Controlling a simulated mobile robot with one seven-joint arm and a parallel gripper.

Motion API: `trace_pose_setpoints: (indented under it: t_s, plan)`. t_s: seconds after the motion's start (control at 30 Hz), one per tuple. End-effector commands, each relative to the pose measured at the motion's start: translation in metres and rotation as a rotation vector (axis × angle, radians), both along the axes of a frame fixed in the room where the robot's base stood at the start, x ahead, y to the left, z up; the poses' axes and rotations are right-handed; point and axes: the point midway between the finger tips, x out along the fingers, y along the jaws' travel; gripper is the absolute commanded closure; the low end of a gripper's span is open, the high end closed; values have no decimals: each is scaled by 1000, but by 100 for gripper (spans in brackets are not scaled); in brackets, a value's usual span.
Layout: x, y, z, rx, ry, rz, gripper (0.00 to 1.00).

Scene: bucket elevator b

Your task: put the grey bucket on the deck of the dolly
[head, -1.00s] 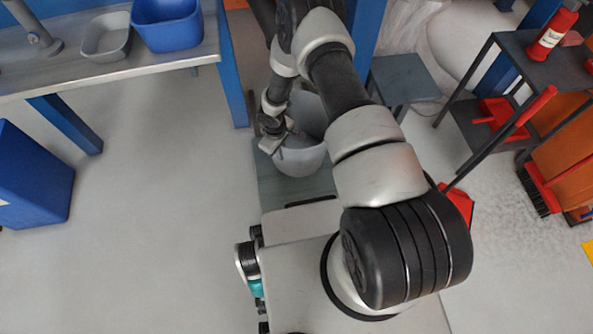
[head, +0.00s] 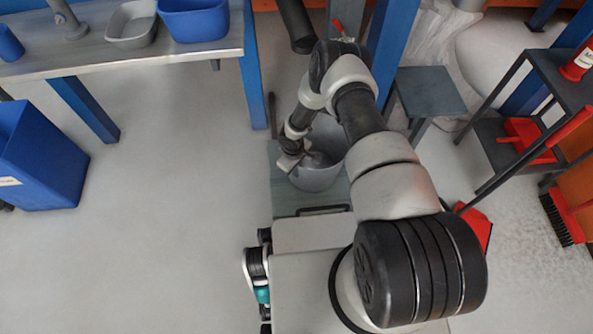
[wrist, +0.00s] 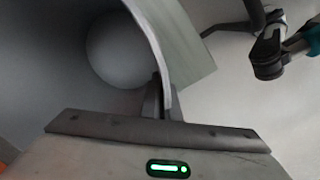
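The grey bucket (head: 325,178) stands roughly upright over the deck of the dolly (head: 284,205), a grey-green board in front of my base. From above I cannot tell whether its bottom touches the deck. My gripper (head: 291,160) is at the bucket's left side, shut on its rim. In the wrist view the bucket's wall (wrist: 150,30) runs down between the fingers of my gripper (wrist: 163,105), and its round bottom shows inside. A strip of the deck (wrist: 190,65) shows beyond the rim. My arm hides part of the bucket's right side.
A steel bench (head: 100,52) with a grey tub (head: 131,25) and a blue tub (head: 195,22) stands at the back left. A blue bin (head: 40,165) is at far left. A small grey stool (head: 430,92) and a dark rack (head: 497,140) are right. The floor left of the dolly is clear.

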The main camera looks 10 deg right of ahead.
Motion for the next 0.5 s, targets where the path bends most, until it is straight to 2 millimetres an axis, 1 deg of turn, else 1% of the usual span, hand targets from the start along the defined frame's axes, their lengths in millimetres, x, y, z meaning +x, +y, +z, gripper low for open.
trace_pose_setpoints:
  t_s: [0.1, 0.17, 0.23, 0.5]
  plan:
    - [0, 0, -3, 0, 0, 0, 100]
    - [-1, 0, -3, 0, 1, 0, 91]
    - [0, 0, -3, 0, 1, 0, 79]
    - [0, 0, -3, 1, 1, 0, 79]
